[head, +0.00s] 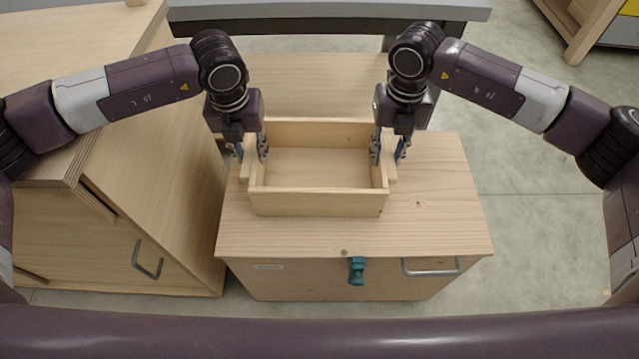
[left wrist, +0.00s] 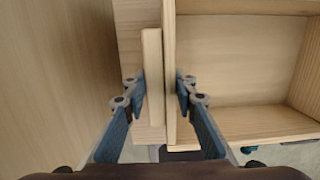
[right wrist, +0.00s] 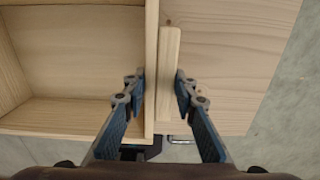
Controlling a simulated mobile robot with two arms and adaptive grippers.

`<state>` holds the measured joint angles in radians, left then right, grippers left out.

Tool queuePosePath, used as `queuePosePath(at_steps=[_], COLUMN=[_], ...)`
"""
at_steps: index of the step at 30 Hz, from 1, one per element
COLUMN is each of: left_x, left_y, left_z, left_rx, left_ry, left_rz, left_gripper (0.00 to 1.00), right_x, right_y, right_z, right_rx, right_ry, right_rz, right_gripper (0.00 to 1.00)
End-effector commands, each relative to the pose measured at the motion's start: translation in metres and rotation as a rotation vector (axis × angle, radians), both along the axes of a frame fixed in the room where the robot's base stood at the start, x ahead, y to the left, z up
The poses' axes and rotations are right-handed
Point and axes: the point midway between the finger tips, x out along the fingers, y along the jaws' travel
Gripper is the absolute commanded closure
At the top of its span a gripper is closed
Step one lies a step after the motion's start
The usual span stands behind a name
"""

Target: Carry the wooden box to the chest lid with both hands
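The wooden box (head: 318,203) is a pale, open-topped, empty tray. It looks level and appears to rest on the chest lid (head: 440,215), toward its back left. My left gripper (head: 249,153) straddles the box's left wall and outer handle strip (left wrist: 153,75), one finger inside the box and one outside. My right gripper (head: 389,154) straddles the right wall and handle strip (right wrist: 168,75) the same way. In both wrist views the fingertips lie very close to the wood; whether they press on it cannot be told. The box's underside is hidden.
A wooden cabinet (head: 185,200) stands close on the left of the chest. A grey-topped bench (head: 330,12) is behind. The chest front has a teal latch (head: 357,270) and a metal handle (head: 430,268). The lid's right and front parts are bare. Open floor (head: 540,220) lies right.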

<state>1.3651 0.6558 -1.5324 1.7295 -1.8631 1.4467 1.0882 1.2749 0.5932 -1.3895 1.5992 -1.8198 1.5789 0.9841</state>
Motion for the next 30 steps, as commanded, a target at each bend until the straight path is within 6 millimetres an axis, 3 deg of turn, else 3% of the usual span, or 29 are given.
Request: queuePosePath(at_steps=[1, 5, 16, 30], left_x=[-0.007, -0.008, -0.009, -0.009], left_y=[0.0, -0.001, -0.003, -0.001], left_z=[-0.014, -0.016, -0.012, 0.063], left_rx=[0.004, 0.005, 0.005, 0.002], left_ry=[0.017, 0.021, 0.02, -0.004], left_rz=[0.0, -0.003, -0.008, 0.001], left_gripper=[0.7, 0.57, 0.57, 0.57], right_x=[-0.004, -0.004, -0.003, -0.003], right_y=[-0.003, -0.003, -0.002, -0.001], right_z=[-0.007, -0.007, -0.008, -0.006], right_rx=[-0.011, -0.009, -0.007, -0.006], right_ry=[0.013, 0.012, 0.01, 0.01], right_rz=[0.003, 0.003, 0.003, 0.003], right_gripper=[0.7, 0.57, 0.57, 0.57])
